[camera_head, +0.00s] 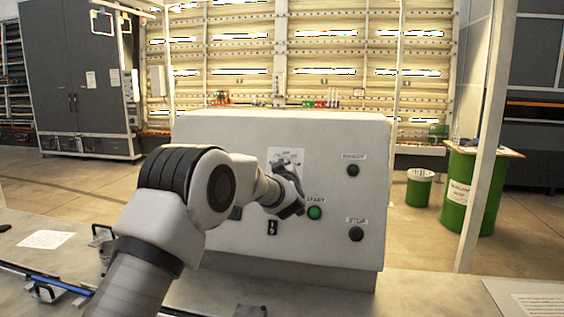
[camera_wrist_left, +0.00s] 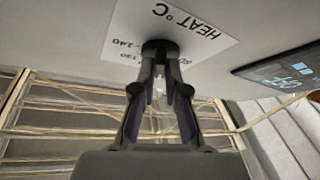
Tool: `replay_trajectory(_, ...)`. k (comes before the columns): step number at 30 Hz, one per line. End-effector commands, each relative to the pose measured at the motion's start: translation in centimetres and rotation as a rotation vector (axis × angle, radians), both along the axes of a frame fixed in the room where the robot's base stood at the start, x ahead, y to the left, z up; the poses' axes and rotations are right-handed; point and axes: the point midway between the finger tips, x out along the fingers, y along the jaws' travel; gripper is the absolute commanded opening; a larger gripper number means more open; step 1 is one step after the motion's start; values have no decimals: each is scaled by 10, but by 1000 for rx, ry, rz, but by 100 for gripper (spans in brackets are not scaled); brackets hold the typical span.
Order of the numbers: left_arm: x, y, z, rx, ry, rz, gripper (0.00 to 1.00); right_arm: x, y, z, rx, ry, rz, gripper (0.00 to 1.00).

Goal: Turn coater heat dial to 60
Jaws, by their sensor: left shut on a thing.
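In the left wrist view my left gripper (camera_wrist_left: 160,60) is shut on the dial, a finger on each side. In the head view the left gripper (camera_head: 285,178) reaches the front of the grey control box (camera_head: 325,135) at the white label (camera_head: 287,153); the dial is hidden behind it there. The dial's pointer and its exact setting cannot be read. My right gripper is not in view.
A green start button (camera_head: 315,212) sits just right of and below my gripper. A black stop button (camera_head: 356,234) and another black knob (camera_head: 353,171) are farther right. A dark display (camera_wrist_left: 285,70) with blue text is beside the label.

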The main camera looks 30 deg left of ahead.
Motion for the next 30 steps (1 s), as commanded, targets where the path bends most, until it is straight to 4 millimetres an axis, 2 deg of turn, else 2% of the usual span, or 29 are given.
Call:
replay_trajectory(1, 1, -1, 11, -34, -16, 18, 0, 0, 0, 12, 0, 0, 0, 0)
replay_trajectory(21, 4, -3, 17, -575, -156, 296, 0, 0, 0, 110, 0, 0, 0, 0)
replay_trajectory(30, 5, -3, 15, -741, -200, 380, 0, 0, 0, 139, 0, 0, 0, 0)
